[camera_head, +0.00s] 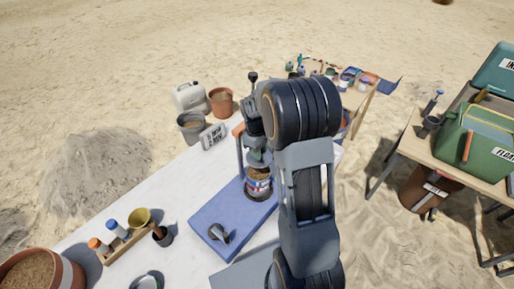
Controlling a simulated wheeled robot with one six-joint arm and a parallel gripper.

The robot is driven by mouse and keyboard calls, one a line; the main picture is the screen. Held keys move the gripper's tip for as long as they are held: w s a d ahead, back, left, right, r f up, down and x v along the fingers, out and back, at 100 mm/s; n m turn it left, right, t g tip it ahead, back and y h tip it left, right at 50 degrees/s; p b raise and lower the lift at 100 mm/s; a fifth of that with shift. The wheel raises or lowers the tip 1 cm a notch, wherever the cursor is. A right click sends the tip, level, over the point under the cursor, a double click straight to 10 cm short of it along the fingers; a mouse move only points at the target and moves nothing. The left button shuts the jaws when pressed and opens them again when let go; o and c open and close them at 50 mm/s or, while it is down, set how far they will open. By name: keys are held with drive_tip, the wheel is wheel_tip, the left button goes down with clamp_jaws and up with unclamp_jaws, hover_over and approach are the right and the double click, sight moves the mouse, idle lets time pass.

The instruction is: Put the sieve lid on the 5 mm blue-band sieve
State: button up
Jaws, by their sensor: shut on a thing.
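A round stack with red, white and blue bands (259,186) stands on the blue mat (207,215). Its top is a brown round face (258,173); I cannot tell whether this is the lid or what lies in a sieve. My gripper (257,168) points down over the stack, with its fingers spread wide at either side of the brown top. It is shut on the round brown-topped piece. My own arm hides the right side of the mat. A small dark round thing with a grey curved part (217,233) lies on the mat's left part.
White table (185,180) between is clear.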

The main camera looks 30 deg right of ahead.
drive_tip(key=shift+f, duration=0.1)
drive_tip(key=shift+f+b, duration=2.15)
drive_tip(key=shift+f, duration=0.65)
drive_tip(key=shift+f+b, duration=0.7)
drive_tip(key=shift+f, duration=0.3)
drive_tip(key=o, duration=1)
drive_tip(key=shift+r, duration=0.15)
drive_tip(key=r, duration=0.4)
drive_tip(key=w+r, duration=0.1)
drive_tip(key=r, duration=0.4)
drive_tip(key=a+r+b, duration=0.1)
drive_tip(key=r, duration=0.3)
drive_tip(key=shift+w+r, duration=0.2)
drive_tip(key=shift+r, duration=0.05)
